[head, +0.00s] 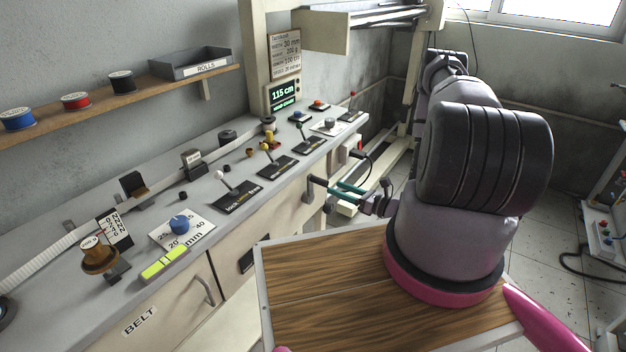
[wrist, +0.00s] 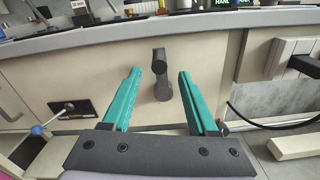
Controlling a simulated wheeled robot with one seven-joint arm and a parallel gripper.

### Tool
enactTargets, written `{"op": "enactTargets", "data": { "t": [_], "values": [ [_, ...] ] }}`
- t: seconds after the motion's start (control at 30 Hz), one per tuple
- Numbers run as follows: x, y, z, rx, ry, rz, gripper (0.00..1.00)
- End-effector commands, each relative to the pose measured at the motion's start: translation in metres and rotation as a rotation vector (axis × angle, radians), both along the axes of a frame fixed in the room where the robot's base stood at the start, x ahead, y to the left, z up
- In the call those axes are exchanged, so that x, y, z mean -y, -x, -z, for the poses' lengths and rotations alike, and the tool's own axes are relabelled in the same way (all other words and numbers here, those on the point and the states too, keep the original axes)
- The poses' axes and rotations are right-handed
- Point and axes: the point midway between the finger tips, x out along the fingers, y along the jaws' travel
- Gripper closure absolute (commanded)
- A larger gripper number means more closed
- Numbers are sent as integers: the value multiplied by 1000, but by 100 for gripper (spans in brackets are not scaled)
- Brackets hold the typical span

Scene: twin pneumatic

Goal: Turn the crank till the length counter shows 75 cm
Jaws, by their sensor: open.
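The crank (head: 309,190) is a dark grey handle on the cabinet front, just under the worktop edge. In the wrist view the crank (wrist: 160,78) stands out from the beige panel, midway between my fingers. My gripper (head: 323,187) has teal fingers. It is open in front of the crank, one finger on each side, with visible gaps in the wrist view (wrist: 159,76). Whether the fingertips reach past the handle's end I cannot tell.
The worktop (head: 222,160) above the crank carries several levers, knobs and a white belt. A wall outlet box (wrist: 296,60) with a cable is right of the crank. A blue-knobbed lever (wrist: 37,130) juts out at lower left. A wooden-topped surface (head: 330,300) lies below my arm.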

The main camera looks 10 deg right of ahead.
Motion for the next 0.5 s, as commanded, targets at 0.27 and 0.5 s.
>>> {"op": "enactTargets", "data": {
  "t": [0.27, 0.5],
  "values": [
    [-33, -34, -1, 3, 1, -9, 41],
    [-60, -64, -1, 3, 1, -8, 41]
  ]
}}
